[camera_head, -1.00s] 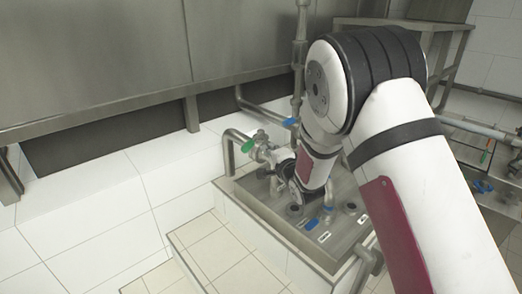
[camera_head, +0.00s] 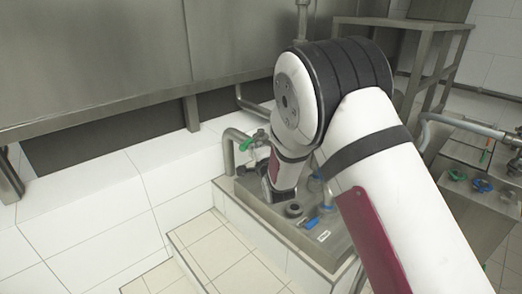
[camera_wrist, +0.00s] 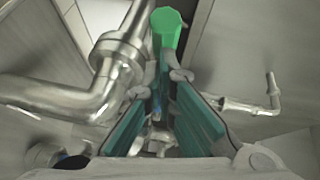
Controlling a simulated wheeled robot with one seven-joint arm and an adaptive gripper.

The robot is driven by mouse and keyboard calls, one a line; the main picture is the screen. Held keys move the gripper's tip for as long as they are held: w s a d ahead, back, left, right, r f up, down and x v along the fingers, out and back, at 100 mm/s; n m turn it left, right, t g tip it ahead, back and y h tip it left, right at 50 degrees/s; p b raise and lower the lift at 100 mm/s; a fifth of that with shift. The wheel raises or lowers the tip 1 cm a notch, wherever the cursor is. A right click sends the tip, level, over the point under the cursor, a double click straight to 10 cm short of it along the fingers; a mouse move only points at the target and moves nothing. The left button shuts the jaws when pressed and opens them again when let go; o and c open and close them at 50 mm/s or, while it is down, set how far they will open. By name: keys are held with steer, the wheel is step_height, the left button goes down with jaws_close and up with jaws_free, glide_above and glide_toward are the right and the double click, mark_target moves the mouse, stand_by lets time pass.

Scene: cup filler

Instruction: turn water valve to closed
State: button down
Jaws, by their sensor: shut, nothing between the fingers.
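A green valve handle (camera_head: 247,145) shows on the pipework at the left back of the steel counter. In the wrist view the green handle (camera_wrist: 166,28) is large and lies just beyond my fingertips, beside a steel pipe (camera_wrist: 75,100). My gripper (camera_wrist: 165,75) is shut and empty, its fingers converging close to the handle's near end. I cannot tell whether they touch it. In the head view my own arm hides the fingertips and part of the valve. A blue handle (camera_head: 312,222) sits on the counter in front of my arm. Which valve is the water one is not clear.
A bent steel pipe (camera_head: 230,150) rises left of the green handle. The counter (camera_head: 325,240) has a dark round fitting (camera_head: 293,210) and a white label. White tiled steps lie in front.

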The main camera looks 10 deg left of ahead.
mark_target(245, 148)
steer(key=a, duration=0.1)
steer(key=a+h+b, duration=0.1)
steer(key=a+m+b, duration=0.1)
steer(key=shift+w+a+f+h, duration=0.15)
steer(key=shift+w+a+h, duration=0.1)
steer(key=shift+a+h, duration=0.05)
steer(key=shift+a, duration=0.3)
steer(key=shift+d, duration=0.1)
